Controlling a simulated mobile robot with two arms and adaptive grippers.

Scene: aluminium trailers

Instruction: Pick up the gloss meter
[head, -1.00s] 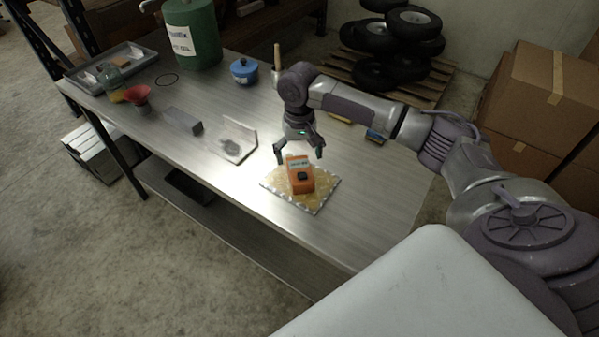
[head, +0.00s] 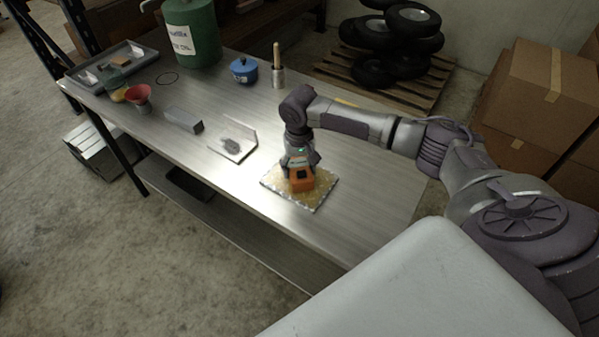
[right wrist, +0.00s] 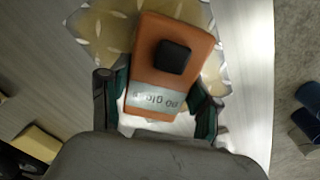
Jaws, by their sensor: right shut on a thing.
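The gloss meter (head: 302,181) is an orange box with a dark square on it. It is on a yellowish tread-pattern plate (head: 318,197) on the metal bench. My right gripper (head: 299,170) comes down over it from behind and is shut on it. In the right wrist view the gloss meter (right wrist: 165,65) lies between the two fingers (right wrist: 160,100), with a pale label and a black square showing. The plate (right wrist: 100,25) shows beneath it. I cannot tell whether the meter still touches the plate. My left gripper is not in view.
On the bench (head: 225,185) are an angled metal piece (head: 236,146), a grey block (head: 184,120), a red funnel (head: 138,94), a blue pot (head: 243,71), a wooden-handled brush (head: 277,65) and a green drum (head: 192,32). Boxes (head: 545,95) stand at right.

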